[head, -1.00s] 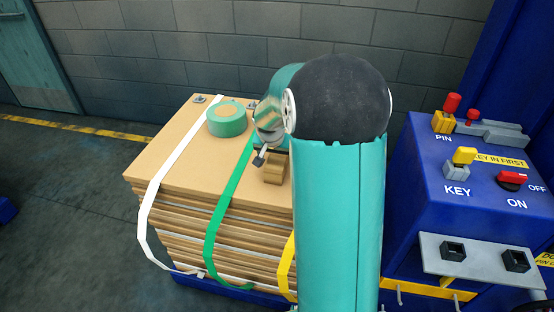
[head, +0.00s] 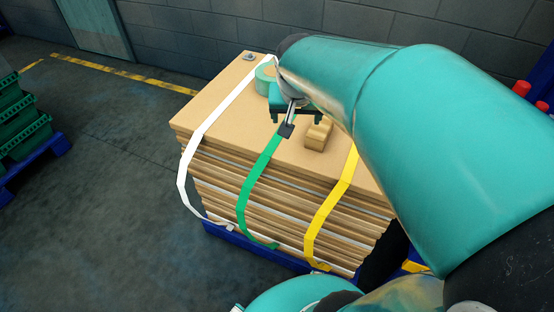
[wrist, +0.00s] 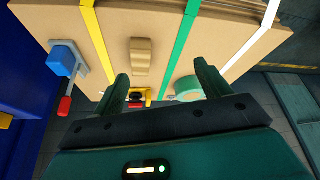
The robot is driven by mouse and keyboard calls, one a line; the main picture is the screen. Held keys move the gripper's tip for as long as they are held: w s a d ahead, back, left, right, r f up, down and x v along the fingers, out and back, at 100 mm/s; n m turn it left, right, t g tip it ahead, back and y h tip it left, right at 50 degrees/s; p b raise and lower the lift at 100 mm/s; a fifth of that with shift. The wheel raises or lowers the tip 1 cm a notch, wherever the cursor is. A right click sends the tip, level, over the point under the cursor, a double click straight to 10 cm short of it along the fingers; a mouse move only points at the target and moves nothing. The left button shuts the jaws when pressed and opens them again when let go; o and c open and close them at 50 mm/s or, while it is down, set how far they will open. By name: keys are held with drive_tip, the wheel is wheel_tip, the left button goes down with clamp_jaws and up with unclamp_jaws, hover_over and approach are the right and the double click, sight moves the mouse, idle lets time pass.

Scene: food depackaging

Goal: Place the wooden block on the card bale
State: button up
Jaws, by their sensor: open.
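The wooden block (head: 319,134) lies on top of the card bale (head: 222,112), between the green strap and the yellow strap. My gripper (head: 297,120) is above the bale, just to the left of the block and apart from it. In the wrist view the block (wrist: 140,62) shows ahead of my open fingers (wrist: 163,86), with nothing between them. The bale top (wrist: 215,50) fills the upper part of that view. My arm hides the right side of the bale in the head view.
A green tape roll (head: 265,78) sits near the bale's back, partly behind my gripper. White (head: 205,130), green (head: 248,190) and yellow (head: 328,210) straps run down the bale's front. Green crates (head: 22,125) stand at the left. Floor between crates and bale is clear.

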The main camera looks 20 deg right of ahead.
drive_tip(key=s+a+r+n+t+y, duration=0.1)
drive_tip(key=s+a+n, duration=0.4)
drive_tip(key=s+a, duration=0.5)
drive_tip(key=s+y, duration=0.1)
drive_tip(key=s, duration=0.2)
drive_tip(key=shift+s+a+r+n, duration=0.15)
drive_tip(key=shift+s+a+n, duration=0.15)
drive_tip(key=shift+a, duration=0.1)
drive_tip(key=shift+c, duration=0.3)
drive_tip(key=c, duration=0.7)
drive_tip(key=shift+d, duration=0.1)
drive_tip(key=shift+c, duration=0.6)
drive_tip(key=shift+d, duration=0.15)
